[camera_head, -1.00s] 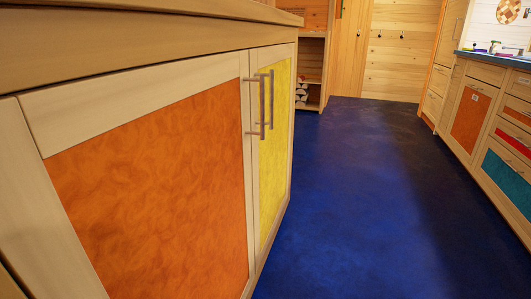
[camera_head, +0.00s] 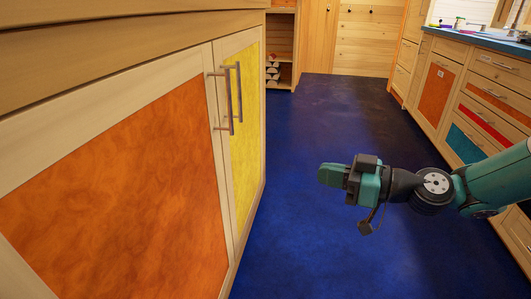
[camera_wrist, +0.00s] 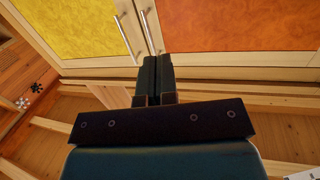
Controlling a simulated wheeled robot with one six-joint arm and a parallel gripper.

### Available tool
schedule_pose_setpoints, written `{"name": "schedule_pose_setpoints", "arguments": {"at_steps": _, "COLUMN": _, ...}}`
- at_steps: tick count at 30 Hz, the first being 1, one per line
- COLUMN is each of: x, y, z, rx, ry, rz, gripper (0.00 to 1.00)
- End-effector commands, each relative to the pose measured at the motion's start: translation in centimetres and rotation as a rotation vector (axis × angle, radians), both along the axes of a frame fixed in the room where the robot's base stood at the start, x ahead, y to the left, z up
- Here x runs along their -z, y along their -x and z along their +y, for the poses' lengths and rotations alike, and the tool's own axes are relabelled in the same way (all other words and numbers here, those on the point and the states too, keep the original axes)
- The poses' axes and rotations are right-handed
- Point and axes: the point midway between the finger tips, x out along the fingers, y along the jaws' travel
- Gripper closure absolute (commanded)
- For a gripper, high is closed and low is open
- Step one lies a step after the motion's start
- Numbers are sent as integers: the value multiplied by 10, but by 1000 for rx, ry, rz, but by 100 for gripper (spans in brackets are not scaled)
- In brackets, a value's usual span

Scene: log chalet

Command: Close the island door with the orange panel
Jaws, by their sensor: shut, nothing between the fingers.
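The island door with the orange panel (camera_head: 125,205) fills the left of the head view. It looks about flush with the yellow-panel door (camera_head: 245,130) beside it; I cannot tell whether a small gap is left. The orange door's bar handle (camera_head: 221,103) stands next to the yellow door's handle (camera_head: 234,92). My gripper (camera_head: 325,174) is shut and empty over the blue floor, right of the doors and apart from them. In the wrist view its fingers (camera_wrist: 153,65) point toward the two handles, with the orange panel (camera_wrist: 235,25) at right and the yellow panel (camera_wrist: 65,28) at left.
The wooden island top (camera_head: 130,35) overhangs the doors. A counter with coloured drawers (camera_head: 480,120) runs along the right. The blue floor (camera_head: 310,130) between is clear.

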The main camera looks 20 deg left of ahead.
Motion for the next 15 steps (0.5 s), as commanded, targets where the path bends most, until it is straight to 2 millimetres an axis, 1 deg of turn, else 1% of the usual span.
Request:
{"name": "schedule_pose_setpoints", "arguments": {"at_steps": 1, "x": 5, "y": -4, "z": 2, "rx": 10, "ry": -31, "rz": -9, "gripper": 100}}
{"name": "schedule_pose_setpoints", "arguments": {"at_steps": 3, "x": 9, "y": -8, "z": 4, "rx": 22, "ry": -61, "rz": -23, "gripper": 100}}
{"name": "schedule_pose_setpoints", "arguments": {"at_steps": 8, "x": 12, "y": -11, "z": 15, "rx": 30, "ry": -83, "rz": -37, "gripper": 100}}
{"name": "schedule_pose_setpoints", "arguments": {"at_steps": 11, "x": 13, "y": -11, "z": 29, "rx": 27, "ry": -82, "rz": -38, "gripper": 100}}
{"name": "schedule_pose_setpoints", "arguments": {"at_steps": 15, "x": 13, "y": -11, "z": 59, "rx": 26, "ry": -82, "rz": -38, "gripper": 100}}
